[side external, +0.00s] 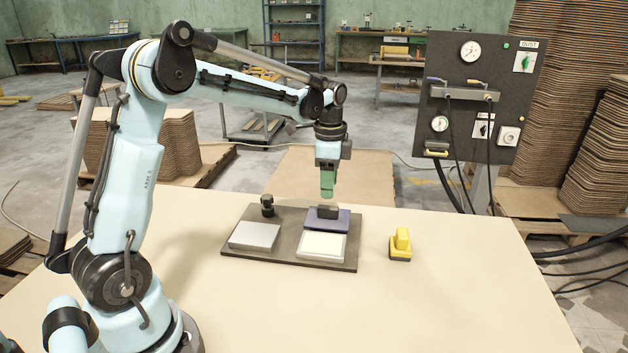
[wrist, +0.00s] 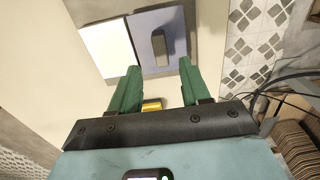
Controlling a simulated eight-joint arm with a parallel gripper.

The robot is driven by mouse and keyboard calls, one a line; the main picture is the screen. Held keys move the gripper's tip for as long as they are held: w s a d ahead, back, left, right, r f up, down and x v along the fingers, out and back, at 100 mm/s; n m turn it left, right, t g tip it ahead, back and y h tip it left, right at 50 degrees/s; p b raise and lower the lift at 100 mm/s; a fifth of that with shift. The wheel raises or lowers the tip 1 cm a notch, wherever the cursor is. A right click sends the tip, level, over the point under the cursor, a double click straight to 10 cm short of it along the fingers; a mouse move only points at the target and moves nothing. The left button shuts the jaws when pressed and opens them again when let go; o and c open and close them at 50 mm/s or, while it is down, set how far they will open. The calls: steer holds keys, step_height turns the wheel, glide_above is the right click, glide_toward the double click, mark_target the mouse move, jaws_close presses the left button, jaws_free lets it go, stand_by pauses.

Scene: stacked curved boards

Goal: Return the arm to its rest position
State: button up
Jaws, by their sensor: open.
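My gripper (side external: 328,191) has green fingers that point down above the far right part of a dark base plate (side external: 290,259) on the table. It is open and empty in the wrist view (wrist: 155,85), with a clear gap between the fingers. Just below it in the side view is a dark blue block (side external: 341,220) with a dark grey handle (side external: 327,212). The handle also shows in the wrist view (wrist: 159,45), ahead of the fingers and apart from them. My arm is bent, reaching out over the table.
A white pad (side external: 323,246) and a grey plate (side external: 255,236) lie on the base plate, with a small black knob (side external: 267,205) behind. A yellow block (side external: 401,243) stands right of it. A dark gauge panel (side external: 470,130) stands behind the table. The front tabletop (side external: 420,310) is clear.

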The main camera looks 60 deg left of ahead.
steer(key=s+d+r+n+t, duration=0.3)
steer(key=s+d+n+t, duration=0.4)
steer(key=s+d, duration=0.5)
steer(key=s+n, duration=0.2)
steer(key=shift+s+d+r, duration=0.15)
steer(key=shift+s+d, duration=0.1)
steer(key=shift+s, duration=0.1)
